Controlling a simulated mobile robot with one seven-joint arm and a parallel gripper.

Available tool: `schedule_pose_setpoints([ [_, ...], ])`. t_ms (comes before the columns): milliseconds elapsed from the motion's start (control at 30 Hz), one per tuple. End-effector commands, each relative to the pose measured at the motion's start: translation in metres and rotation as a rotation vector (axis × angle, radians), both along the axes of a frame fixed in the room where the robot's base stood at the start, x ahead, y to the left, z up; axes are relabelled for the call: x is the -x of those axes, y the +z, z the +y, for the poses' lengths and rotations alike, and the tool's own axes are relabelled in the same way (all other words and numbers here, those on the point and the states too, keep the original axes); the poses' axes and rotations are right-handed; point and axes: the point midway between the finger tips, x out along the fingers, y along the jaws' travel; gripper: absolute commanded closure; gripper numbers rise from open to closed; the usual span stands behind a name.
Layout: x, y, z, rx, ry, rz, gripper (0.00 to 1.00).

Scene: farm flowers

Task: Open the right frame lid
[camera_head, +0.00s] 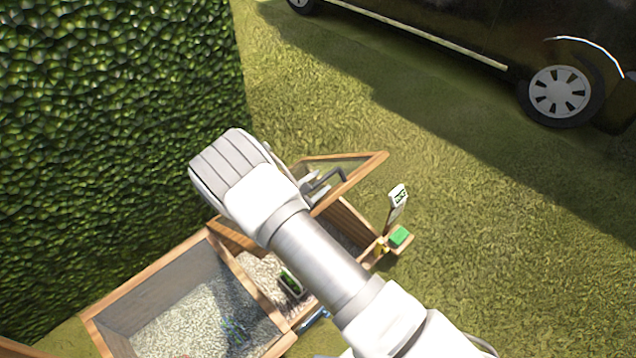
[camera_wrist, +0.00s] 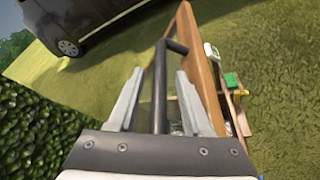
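The right frame lid (camera_head: 352,180) is a wood-edged pane, raised and tilted above the right part of the wooden frame box. Its wooden edge also shows in the wrist view (camera_wrist: 203,75). A dark bent handle (camera_head: 328,178) stands out from the lid; in the wrist view the handle (camera_wrist: 160,85) runs between my two fingers. My gripper (camera_wrist: 159,75) is open, with a gap between the handle and each fingertip. In the head view my arm covers much of the gripper and part of the box.
The left compartment (camera_head: 110,313) is open and holds pale gravel. A small planter (camera_head: 290,284) sits in the right one. A side shelf holds a green block (camera_head: 399,236) beside a sign (camera_head: 398,195). A hedge (camera_head: 110,120) stands left; grass is clear on the right, with a dark vehicle (camera_head: 470,40) behind.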

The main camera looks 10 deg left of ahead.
Motion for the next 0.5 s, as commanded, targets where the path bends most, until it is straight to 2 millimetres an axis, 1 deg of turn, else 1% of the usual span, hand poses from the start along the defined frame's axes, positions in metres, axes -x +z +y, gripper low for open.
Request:
schedule_pose_setpoints([
  [167, 0.001, 0.000, 0.000, 0.001, -0.001, 0.000, 0.50],
  [267, 0.006, 0.003, 0.003, 0.001, -0.001, -0.001, 0.50],
  [367, 0.018, 0.008, 0.010, 0.000, 0.002, 0.000, 0.50],
  [500, 0.045, 0.019, 0.023, 0.000, 0.002, 0.000, 0.50],
])
